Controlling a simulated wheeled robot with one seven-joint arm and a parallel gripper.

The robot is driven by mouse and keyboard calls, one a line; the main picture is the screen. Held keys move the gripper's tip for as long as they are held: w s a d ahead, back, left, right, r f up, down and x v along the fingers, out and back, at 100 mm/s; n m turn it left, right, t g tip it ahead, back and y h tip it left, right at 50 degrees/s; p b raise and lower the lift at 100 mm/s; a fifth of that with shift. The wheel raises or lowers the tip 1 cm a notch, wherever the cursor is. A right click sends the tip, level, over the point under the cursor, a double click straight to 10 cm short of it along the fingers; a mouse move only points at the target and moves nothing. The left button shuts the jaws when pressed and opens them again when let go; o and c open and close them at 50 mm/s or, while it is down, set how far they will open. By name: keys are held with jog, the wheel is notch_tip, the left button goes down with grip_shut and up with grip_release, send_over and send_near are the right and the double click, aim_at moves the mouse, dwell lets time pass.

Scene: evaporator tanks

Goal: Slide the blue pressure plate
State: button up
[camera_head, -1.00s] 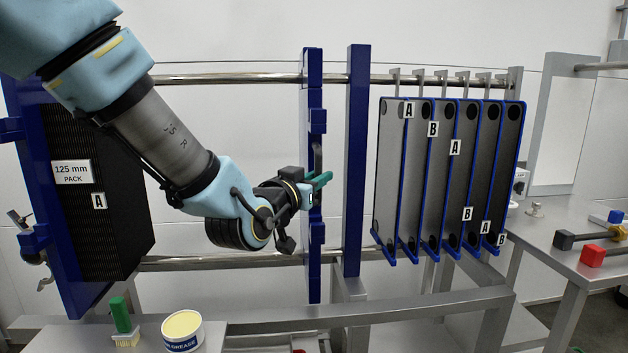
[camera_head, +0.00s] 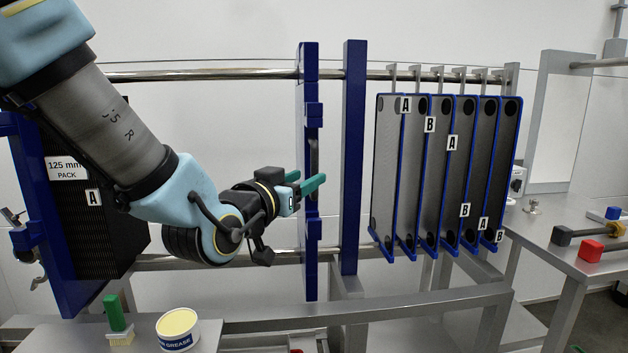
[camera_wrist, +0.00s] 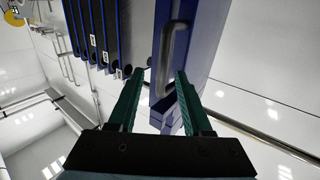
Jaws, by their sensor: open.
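The blue pressure plate (camera_head: 309,240) stands upright on the rails, seen nearly edge-on in the head view. It also shows in the wrist view (camera_wrist: 202,45), with a grey bar handle (camera_wrist: 172,58) on its face. My gripper (camera_head: 306,182) is at the plate's mid height, its green fingers pointing right. In the wrist view my gripper (camera_wrist: 155,82) is open, and the handle lies ahead between the two fingertips. I cannot tell whether a finger touches the handle or plate. Nothing is held.
A blue upright post (camera_head: 354,150) stands just right of the plate. Several hanging plates (camera_head: 388,170) marked A and B are farther right. A black plate pack (camera_head: 75,220) is at left. A grease tub (camera_head: 178,330) and green brush (camera_head: 114,315) sit at the front left.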

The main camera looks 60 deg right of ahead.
jog(key=a+b, duration=0.1)
jog(key=a, duration=0.4)
dwell(0.5)
jog(key=w+a+f+n+t+y+p, duration=0.1)
jog(key=w+a+f+n+t+y, duration=0.15)
jog(key=w, duration=0.65)
jog(key=w+a+f+n+t+y+p, duration=0.1)
jog(key=w+a+f+t+y, duration=0.2)
jog(key=w, duration=0.5)
jog(key=w+a+f+n+t+y+p, duration=0.1)
jog(key=w+a+f+n+y, duration=0.1)
jog(key=w+a, duration=0.45)
jog(key=w+a+f+n+y, duration=0.25)
jog(key=w+a, duration=0.25)
jog(key=a, duration=0.3)
jog(key=w+a+f+n+y+p, duration=0.1)
jog(key=w+a+f+n+y, duration=0.15)
jog(key=a, duration=0.65)
jog(key=w+a+f+n+y, duration=0.1)
jog(key=w+a+n+y, duration=0.15)
jog(key=a, duration=0.55)
jog(key=s+a+n+g+y, duration=0.1)
jog(key=s+a+n+g, duration=0.1)
jog(key=a, duration=0.6)
jog(key=s+a+f+n+g+y+p, duration=0.1)
jog(key=s+a, duration=0.3)
jog(key=a, duration=0.4)
jog(key=shift+s+f+n+g+y, duration=0.2)
jog(key=shift+n+g+y, duration=0.25)
jog(key=shift+g, duration=0.3)
